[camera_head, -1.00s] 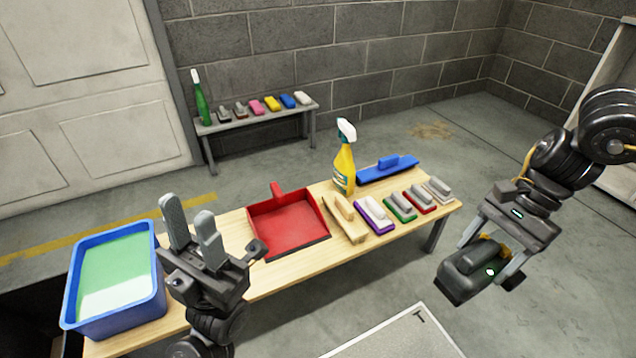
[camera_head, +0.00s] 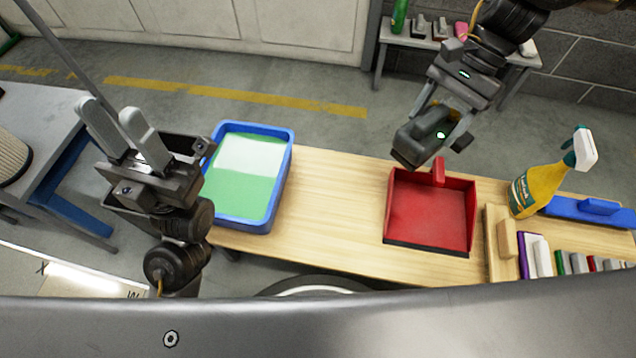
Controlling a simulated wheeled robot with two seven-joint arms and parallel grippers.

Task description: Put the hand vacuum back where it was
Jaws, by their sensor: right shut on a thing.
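The hand vacuum (camera_head: 412,141) is a dark grey body with a small green light. My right gripper (camera_head: 442,125) is shut on it and holds it in the air, in the picture just above the red dustpan (camera_head: 425,215). My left gripper (camera_head: 122,125) is open and empty at the left, its two grey fingers pointing up. The part of the vacuum between the fingers is partly hidden by the gripper.
A wooden table (camera_head: 335,190) carries a blue tub (camera_head: 281,180) of green liquid, the dustpan, a yellow spray bottle (camera_head: 540,190) and several brushes. A grey table (camera_head: 50,105) with a ribbed round object (camera_head: 12,158) stands left. A bench (camera_head: 400,38) stands behind. Bare wood lies between tub and dustpan.

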